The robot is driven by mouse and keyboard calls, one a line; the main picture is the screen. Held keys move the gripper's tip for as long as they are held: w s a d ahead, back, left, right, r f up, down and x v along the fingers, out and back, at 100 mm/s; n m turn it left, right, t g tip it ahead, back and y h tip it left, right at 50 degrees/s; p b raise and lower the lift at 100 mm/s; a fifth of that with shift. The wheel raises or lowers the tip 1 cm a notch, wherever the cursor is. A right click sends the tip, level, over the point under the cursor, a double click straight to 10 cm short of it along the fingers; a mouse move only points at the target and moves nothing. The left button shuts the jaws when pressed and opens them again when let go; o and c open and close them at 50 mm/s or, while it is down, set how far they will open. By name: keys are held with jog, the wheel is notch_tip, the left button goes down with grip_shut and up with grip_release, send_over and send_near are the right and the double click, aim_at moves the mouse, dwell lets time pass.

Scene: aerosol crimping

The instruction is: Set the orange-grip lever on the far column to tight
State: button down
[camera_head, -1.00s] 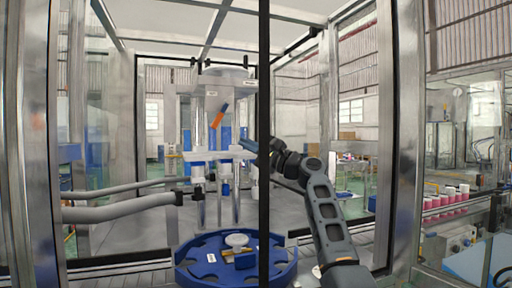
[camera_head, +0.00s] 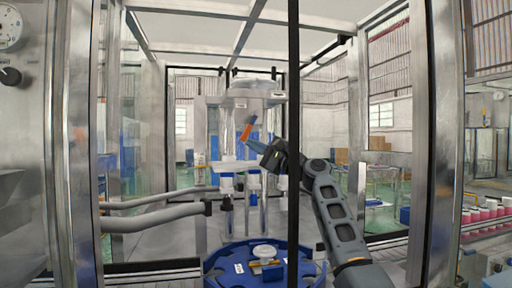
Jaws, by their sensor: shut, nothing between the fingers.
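The orange-grip lever (camera_head: 247,131) is on the far column (camera_head: 228,130) of the crimping machine, inside the framed enclosure. Its orange grip is tilted, with its upper end leaning right. My gripper (camera_head: 252,145) is shut and empty. Its tip is just below and right of the orange grip; I cannot tell whether it touches. Small labels sit near the lever, but they are too small to read.
A dark vertical post (camera_head: 293,60) stands in front of my arm. A blue round turntable (camera_head: 225,262) with a white puck (camera_head: 264,251) lies below. Grey hoses (camera_head: 150,217) run in from the left. Metal frame posts (camera_head: 432,130) bound the opening.

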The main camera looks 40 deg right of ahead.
jog(key=shift+a, duration=0.1)
jog(key=shift+w+a+m, duration=0.15)
jog(key=shift+a+m, duration=0.05)
jog(key=shift+m, duration=0.2)
jog(key=shift+a+t+b, duration=0.1)
jog(key=shift+t+b, duration=0.2)
jog(key=w+a+r+m+t+h+b, duration=0.1)
jog(key=a+r+m+t+h+b, duration=0.1)
jog(key=m+h, duration=0.5)
jog(key=w+a+r+m+t+h+b, duration=0.1)
jog(key=a+r+m+t+h+b, duration=0.1)
jog(key=a+r+m+h+b, duration=0.2)
jog(key=shift+w+a+r+m+h+b, duration=0.3)
jog(key=shift+m+h+b, duration=1.4)
jog(key=shift+m, duration=1.8)
jog(key=shift+w, duration=0.15)
jog(key=shift+f, duration=0.1)
